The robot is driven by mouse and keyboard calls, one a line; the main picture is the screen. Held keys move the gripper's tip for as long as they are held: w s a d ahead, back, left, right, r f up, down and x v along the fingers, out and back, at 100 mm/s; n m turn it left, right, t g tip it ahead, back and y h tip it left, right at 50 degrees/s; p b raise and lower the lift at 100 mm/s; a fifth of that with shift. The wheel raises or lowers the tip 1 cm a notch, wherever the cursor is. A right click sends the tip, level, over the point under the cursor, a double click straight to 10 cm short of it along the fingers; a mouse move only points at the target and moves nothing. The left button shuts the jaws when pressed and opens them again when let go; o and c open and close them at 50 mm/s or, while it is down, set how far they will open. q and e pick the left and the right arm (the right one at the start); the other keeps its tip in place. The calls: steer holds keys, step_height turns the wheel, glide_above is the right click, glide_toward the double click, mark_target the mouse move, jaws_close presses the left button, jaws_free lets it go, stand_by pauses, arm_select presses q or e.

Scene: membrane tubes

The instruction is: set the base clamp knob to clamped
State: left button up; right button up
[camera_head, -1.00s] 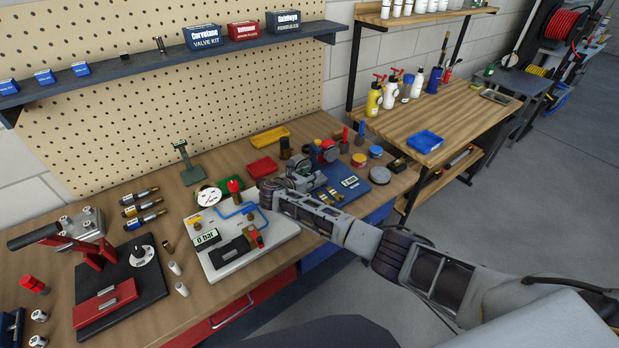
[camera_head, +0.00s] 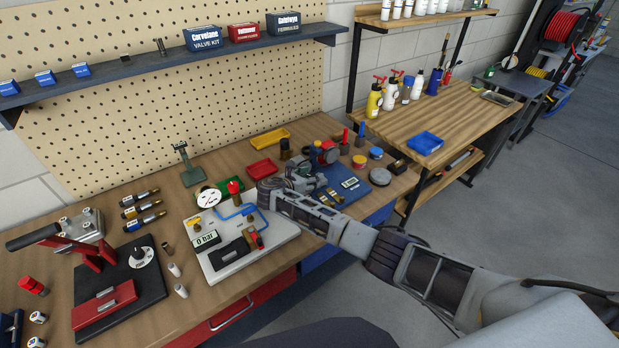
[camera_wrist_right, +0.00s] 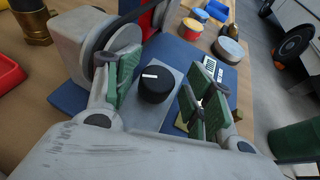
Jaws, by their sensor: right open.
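A round black knob (camera_wrist_right: 155,86) with a white mark on top sits on a grey plate on a blue base (camera_wrist_right: 60,98) in the right wrist view. The white mark lies across the picture, toward the knob's far left side. My right gripper (camera_wrist_right: 162,92) is open, with its green-padded fingers on either side of the knob and gaps visible. In the head view my right gripper (camera_head: 302,178) is over the blue base (camera_head: 352,185) and hides the knob. My left gripper is not in view.
A grey round part with a red piece (camera_wrist_right: 112,38) stands close by the left finger. A white board with a gauge and 0 bar display (camera_head: 240,262) lies left of the arm.

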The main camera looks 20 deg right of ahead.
steer(key=shift+a, duration=0.15)
steer(key=shift+a+r, duration=0.1)
steer(key=shift+v, duration=3.85)
steer(key=shift+s, duration=0.1)
steer(key=c, duration=0.3)
steer(key=shift+r, duration=0.1)
